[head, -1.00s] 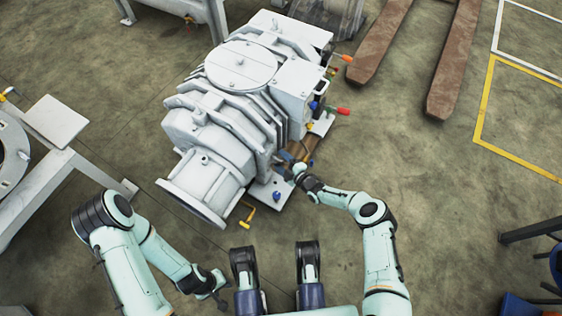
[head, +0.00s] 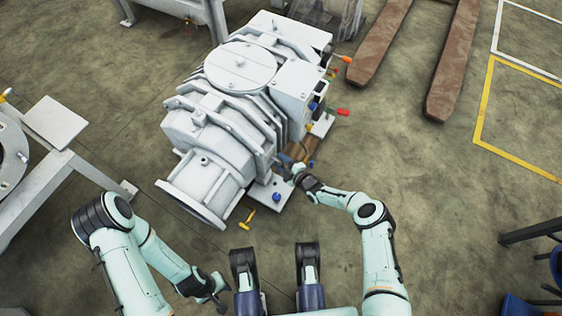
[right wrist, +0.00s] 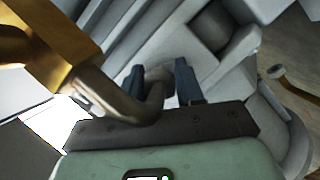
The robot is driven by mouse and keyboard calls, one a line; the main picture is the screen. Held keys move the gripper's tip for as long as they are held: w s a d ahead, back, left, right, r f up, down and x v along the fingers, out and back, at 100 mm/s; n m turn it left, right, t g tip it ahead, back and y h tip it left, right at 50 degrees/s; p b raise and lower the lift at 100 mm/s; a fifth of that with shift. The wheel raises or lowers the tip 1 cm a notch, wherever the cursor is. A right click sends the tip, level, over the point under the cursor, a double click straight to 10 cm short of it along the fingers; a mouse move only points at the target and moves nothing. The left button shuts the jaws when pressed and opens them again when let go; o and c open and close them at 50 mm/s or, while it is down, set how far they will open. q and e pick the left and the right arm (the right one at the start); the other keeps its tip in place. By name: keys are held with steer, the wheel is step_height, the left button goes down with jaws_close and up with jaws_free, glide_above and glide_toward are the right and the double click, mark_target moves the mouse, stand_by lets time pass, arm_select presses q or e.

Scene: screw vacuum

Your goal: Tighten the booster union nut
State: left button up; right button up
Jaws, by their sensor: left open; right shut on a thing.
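The big white vacuum pump unit (head: 225,125) stands on the floor in the head view. My right gripper (head: 285,163) is at its lower right side, low down beside the body. My left gripper (head: 217,290) is open and empty, low at the left, away from the pump.
A brass-coloured block (right wrist: 50,45) sits close to the right gripper at upper left of the wrist view. Red-handled valve parts (head: 343,111) stick out of the pump's right side. A yellow-handled part (head: 247,218) is by its front.

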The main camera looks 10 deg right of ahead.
steer(key=shift+a+r, duration=0.15)
steer(key=shift+a, duration=0.05)
steer(key=m+g+y, duration=0.1)
steer(key=m+g, duration=0.1)
steer(key=m, duration=0.2)
steer(key=shift+g, duration=0.4)
steer(key=shift+a+m, duration=0.1)
steer(key=shift+m, duration=0.3)
steer(key=shift+r, duration=0.1)
steer(key=o, duration=1)
